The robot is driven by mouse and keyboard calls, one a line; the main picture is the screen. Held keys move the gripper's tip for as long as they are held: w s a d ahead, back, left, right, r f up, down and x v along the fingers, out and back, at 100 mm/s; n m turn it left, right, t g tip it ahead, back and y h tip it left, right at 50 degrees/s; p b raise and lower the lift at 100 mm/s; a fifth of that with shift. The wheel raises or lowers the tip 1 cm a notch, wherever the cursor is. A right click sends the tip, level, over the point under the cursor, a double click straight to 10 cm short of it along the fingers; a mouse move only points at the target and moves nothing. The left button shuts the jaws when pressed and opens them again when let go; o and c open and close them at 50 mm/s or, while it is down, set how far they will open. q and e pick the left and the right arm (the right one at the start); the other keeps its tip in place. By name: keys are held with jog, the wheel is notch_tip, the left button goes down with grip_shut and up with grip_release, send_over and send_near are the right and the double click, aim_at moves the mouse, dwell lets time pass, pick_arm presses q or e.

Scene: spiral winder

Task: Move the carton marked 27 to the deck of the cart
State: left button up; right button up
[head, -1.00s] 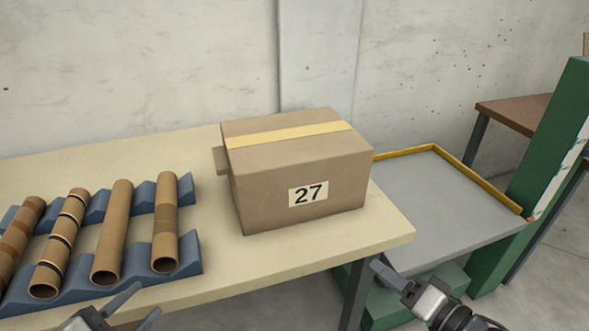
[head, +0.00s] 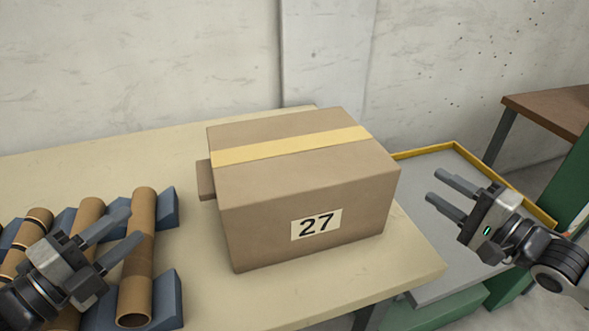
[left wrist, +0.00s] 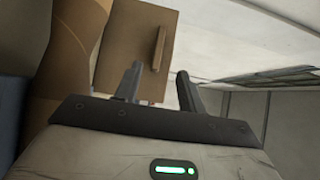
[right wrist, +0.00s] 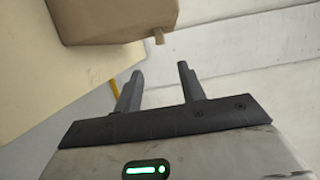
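The carton marked 27 (head: 300,200) is a closed brown box with yellow tape on top, standing on the cream table (head: 395,262). A small handle tab (head: 206,180) sticks out of its left side; it also shows in the left wrist view (left wrist: 159,49). In the right wrist view the carton (right wrist: 115,15) is at the top, with a tab (right wrist: 159,37). My left gripper (head: 128,229) is open and empty, left of the carton over the tubes. My right gripper (head: 433,186) is open and empty, right of the carton. The cart's grey deck (head: 440,160) lies beyond the table's right end, partly hidden by my right arm.
Several cardboard tubes (head: 138,255) lie in blue wavy cradles (head: 168,300) left of the carton. A yellow rim (head: 500,178) edges the cart deck. A brown table (head: 555,110) stands at the back right. The table behind the carton's left is clear.

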aim_at(378, 148)
pick_arm(q)
jog(key=shift+s+r, duration=0.1)
jog(key=shift+s, duration=0.15)
jog(key=x, duration=1.6)
pick_arm(e)
jog(key=x, duration=1.5)
jog(key=shift+w+a, duration=0.2)
jog(key=shift+a, duration=0.05)
pick_arm(q)
grip_shut()
pick_arm(e)
grip_shut()
pick_arm(q)
jog(key=shift+a, duration=0.1)
jog(key=shift+w+r, duration=0.1)
jog(key=shift+r, duration=0.1)
pick_arm(e)
jog(key=shift+r, duration=0.25)
